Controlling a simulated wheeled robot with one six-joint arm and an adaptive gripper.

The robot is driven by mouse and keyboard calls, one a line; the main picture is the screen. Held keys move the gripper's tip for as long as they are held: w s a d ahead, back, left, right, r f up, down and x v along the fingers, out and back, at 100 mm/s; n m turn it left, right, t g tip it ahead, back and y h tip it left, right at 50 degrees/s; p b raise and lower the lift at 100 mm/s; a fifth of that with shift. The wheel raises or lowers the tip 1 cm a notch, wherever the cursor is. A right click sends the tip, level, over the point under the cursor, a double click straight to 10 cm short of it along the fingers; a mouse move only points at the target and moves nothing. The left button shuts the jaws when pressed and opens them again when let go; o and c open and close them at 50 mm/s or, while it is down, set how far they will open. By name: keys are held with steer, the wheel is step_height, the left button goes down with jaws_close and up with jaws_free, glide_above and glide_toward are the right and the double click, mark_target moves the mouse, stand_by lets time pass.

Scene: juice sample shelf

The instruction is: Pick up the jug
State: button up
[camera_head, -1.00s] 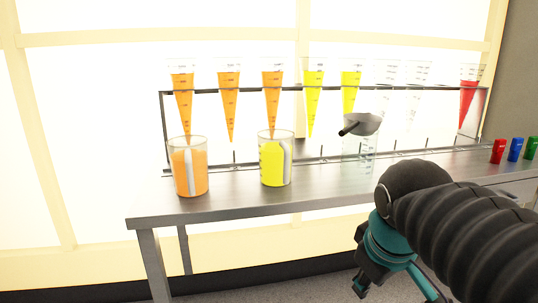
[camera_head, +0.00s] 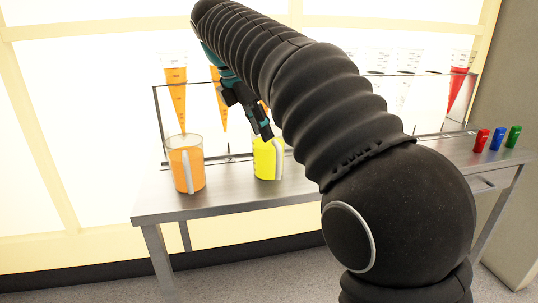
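Two jugs stand upright on the metal table. The orange jug (camera_head: 185,166) is on the left, with a pale handle facing me. The yellow jug (camera_head: 265,160) is to its right, with its handle on its right side. My gripper (camera_head: 255,122) points down just above and behind or beside the yellow jug's rim; I cannot tell whether they touch. One dark finger shows clearly, and the gap between the fingers is unclear. No jug is seen lifted. My arm hides the middle of the rack.
A rack (camera_head: 158,120) with cone-shaped vessels of orange and red liquid and clear ones stands along the table's back. Red (camera_head: 481,140), blue (camera_head: 497,138) and green (camera_head: 513,136) cups are at the right. The tabletop's front left (camera_head: 230,194) is clear.

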mark_target(279, 169)
steer(key=b+x, duration=0.3)
steer(key=x, duration=1)
steer(key=shift+f+b, duration=0.15)
steer(key=shift+b, duration=0.15)
jaws_close()
